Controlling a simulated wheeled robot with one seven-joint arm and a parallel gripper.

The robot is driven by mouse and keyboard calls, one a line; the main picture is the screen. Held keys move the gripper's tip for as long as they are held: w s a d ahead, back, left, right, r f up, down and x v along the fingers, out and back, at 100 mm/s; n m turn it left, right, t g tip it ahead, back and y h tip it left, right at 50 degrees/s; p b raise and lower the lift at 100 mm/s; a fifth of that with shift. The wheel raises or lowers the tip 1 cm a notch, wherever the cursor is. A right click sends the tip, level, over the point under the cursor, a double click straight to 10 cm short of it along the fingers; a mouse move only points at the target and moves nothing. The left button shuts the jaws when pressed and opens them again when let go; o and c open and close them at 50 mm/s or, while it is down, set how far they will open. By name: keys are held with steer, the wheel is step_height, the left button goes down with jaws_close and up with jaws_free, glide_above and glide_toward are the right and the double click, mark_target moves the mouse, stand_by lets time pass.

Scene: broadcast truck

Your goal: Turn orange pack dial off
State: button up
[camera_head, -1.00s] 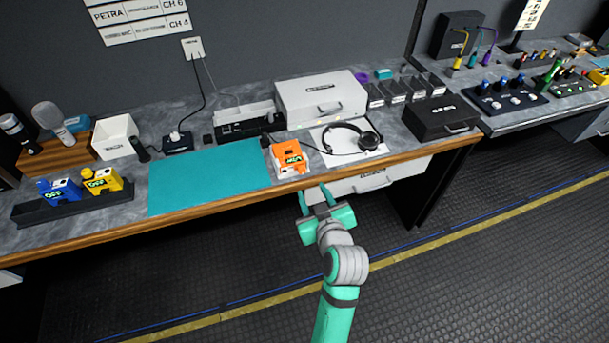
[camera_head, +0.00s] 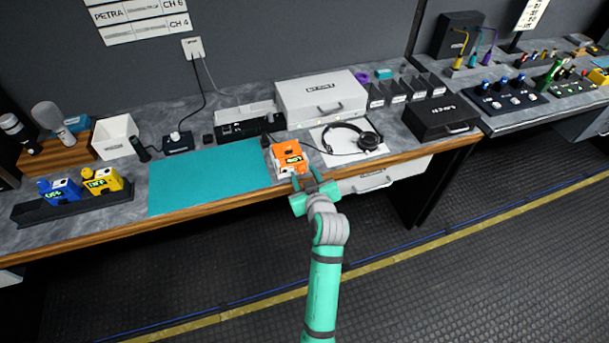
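The orange pack (camera_head: 287,154) sits on the counter at the right of the teal mat, near the front edge. My gripper (camera_head: 306,182) is at the counter's front edge, just in front of the pack. Its two teal fingers are spread apart with nothing seen between them. The fingertips are close to the pack's lower front; whether they touch it I cannot tell.
The teal mat (camera_head: 208,178) lies clear to the left. Blue (camera_head: 62,192) and yellow (camera_head: 103,182) packs stand in a black holder at far left. Headphones (camera_head: 352,137) lie on a white sheet right of the orange pack. A white case (camera_head: 322,100) stands behind.

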steer(key=shift+c, duration=0.5)
jaws_close()
steer(key=shift+a+n+h, duration=0.1)
steer(key=shift+n+h, duration=0.2)
steer(key=shift+n, duration=0.2)
steer(key=shift+o, duration=0.5)
jaws_free()
steer(key=shift+s, duration=0.1)
steer(key=v, duration=1)
steer(key=shift+s, duration=0.35)
